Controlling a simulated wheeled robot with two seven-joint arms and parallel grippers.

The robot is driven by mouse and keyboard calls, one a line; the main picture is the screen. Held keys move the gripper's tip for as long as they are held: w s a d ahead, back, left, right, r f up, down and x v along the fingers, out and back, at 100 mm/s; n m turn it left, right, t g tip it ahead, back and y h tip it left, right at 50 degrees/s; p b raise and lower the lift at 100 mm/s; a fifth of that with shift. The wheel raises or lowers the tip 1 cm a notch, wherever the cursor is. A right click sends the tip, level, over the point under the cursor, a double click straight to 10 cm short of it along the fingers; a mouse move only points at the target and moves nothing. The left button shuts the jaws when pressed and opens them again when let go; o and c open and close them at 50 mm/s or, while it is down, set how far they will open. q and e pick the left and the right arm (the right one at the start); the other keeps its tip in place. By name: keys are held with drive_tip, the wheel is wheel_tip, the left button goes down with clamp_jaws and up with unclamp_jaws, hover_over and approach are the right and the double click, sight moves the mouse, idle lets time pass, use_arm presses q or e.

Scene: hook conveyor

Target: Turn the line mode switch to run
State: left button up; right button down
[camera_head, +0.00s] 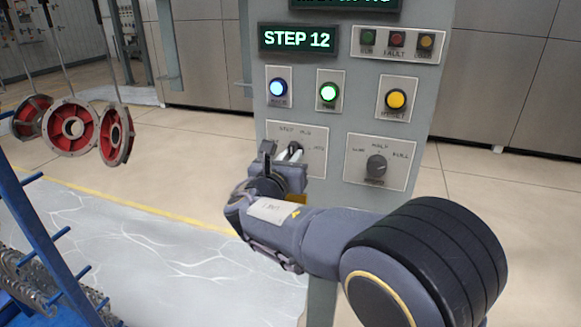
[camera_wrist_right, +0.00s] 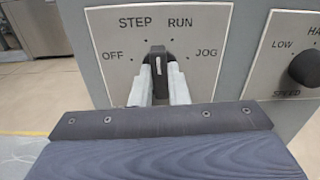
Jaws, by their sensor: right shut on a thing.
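The line mode switch is a black knob (camera_head: 296,147) on a pale plate (camera_head: 315,163) on the grey control panel. In the right wrist view the knob (camera_wrist_right: 157,53) sits below the labels STEP and RUN, with OFF to the left and JOG to the right. It stands about upright; I cannot tell exactly which label it points to. My right gripper (camera_head: 286,153) is shut on the knob, one pale finger on each side, as the right wrist view (camera_wrist_right: 160,75) shows. The gripper hides the knob's lower part. My left gripper is out of view.
A lit display (camera_head: 297,38) reads STEP 12. A speed knob (camera_head: 376,166) is just right of the switch. Red wheel-like parts (camera_head: 72,130) hang at the left near a blue rack (camera_head: 40,235).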

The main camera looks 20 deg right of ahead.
drive_tip(key=shift+m+b, duration=2.7)
drive_tip(key=shift+m, duration=0.1)
drive_tip(key=c, duration=1.4)
unclamp_jaws()
drive_tip(key=shift+s, duration=0.1)
drive_tip(key=b+v, duration=0.1)
drive_tip(key=v, duration=0.6)
drive_tip(key=shift+s+a, duration=0.25)
drive_tip(key=shift+s, duration=0.05)
